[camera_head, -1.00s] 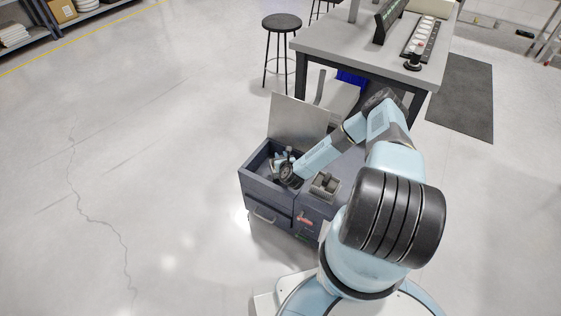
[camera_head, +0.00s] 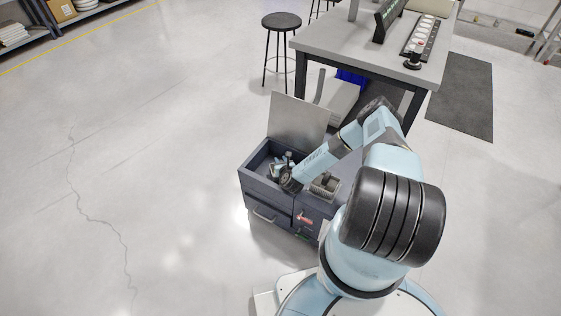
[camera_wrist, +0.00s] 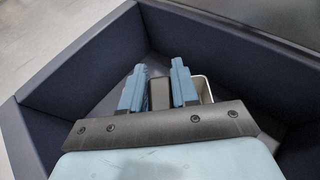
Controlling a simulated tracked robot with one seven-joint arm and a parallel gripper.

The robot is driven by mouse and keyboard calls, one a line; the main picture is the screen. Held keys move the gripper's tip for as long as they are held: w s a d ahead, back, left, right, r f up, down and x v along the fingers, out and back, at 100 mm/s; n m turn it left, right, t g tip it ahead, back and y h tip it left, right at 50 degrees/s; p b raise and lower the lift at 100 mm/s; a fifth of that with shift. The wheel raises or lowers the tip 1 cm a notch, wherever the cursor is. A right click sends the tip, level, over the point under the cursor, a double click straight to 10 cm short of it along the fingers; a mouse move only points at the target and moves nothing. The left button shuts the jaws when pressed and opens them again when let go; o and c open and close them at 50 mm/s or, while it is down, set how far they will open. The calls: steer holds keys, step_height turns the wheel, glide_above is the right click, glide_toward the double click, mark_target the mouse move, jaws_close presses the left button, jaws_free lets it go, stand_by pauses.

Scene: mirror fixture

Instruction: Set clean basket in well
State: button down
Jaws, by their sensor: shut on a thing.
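The well (camera_head: 262,155) is an open dark blue box in the left part of the cabinet; its walls (camera_wrist: 82,62) surround my gripper in the wrist view. My gripper (camera_head: 283,168) is down inside the well, pointing in. In the wrist view its light blue fingers (camera_wrist: 158,88) are shut on a dark grey upright piece. A pale-rimmed container (camera_wrist: 203,88), seemingly the basket, shows just behind the right finger. Most of it is hidden, so I cannot tell whether it touches the well floor.
A grey basket-like holder (camera_head: 325,184) sits on the cabinet top right of the well. A metal panel (camera_head: 297,122) stands upright behind the well. A workbench (camera_head: 350,48) and a black stool (camera_head: 281,22) are farther back. The floor left is clear.

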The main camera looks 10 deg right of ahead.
steer(key=c, duration=0.8)
jaws_free()
steer(key=shift+c, duration=0.2)
